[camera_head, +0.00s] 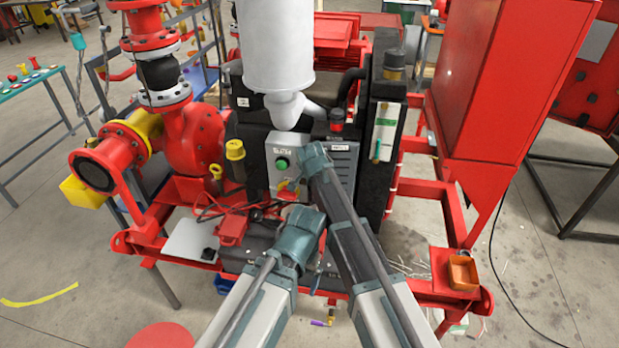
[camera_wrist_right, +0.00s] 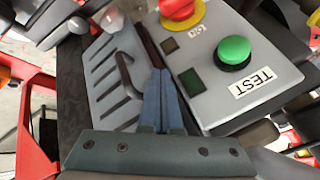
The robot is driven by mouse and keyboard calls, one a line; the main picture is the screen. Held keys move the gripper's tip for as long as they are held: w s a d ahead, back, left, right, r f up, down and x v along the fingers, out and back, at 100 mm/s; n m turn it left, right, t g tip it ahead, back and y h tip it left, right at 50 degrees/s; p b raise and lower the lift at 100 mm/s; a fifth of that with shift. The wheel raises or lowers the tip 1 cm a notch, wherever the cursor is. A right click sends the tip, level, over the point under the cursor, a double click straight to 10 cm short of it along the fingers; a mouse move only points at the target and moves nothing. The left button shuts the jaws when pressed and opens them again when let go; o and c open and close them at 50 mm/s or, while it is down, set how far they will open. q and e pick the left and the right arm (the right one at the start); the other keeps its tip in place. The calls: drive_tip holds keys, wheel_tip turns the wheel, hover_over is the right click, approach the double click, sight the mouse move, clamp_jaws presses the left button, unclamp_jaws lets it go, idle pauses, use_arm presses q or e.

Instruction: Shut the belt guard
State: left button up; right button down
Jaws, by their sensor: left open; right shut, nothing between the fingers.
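The belt guard appears to be the grey slotted panel (camera_wrist_right: 112,80) with a dark bar handle (camera_wrist_right: 126,75) in the right wrist view. In the head view, the grey slotted panel (camera_head: 345,160) shows right of the control box, partly hidden by my right arm. I cannot tell whether it is fully shut. My right gripper (camera_wrist_right: 165,82) is shut and empty, its fingers between the handle and the control box; contact is unclear. My left gripper (camera_head: 303,222) is in front of and below the control box, open; its fingers are mostly hidden.
The control box (camera_head: 287,150) beside the panel has a green button (camera_wrist_right: 234,52) and a red stop knob (camera_wrist_right: 178,8). A white cylinder (camera_head: 277,50) hangs above. A red cabinet (camera_head: 505,75) stands at right. Red frame rails and an orange bin (camera_head: 463,271) are in front.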

drive_tip(key=shift+w+a, duration=0.2)
drive_tip(key=shift+w, duration=1.05)
drive_tip(key=shift+s, duration=0.1)
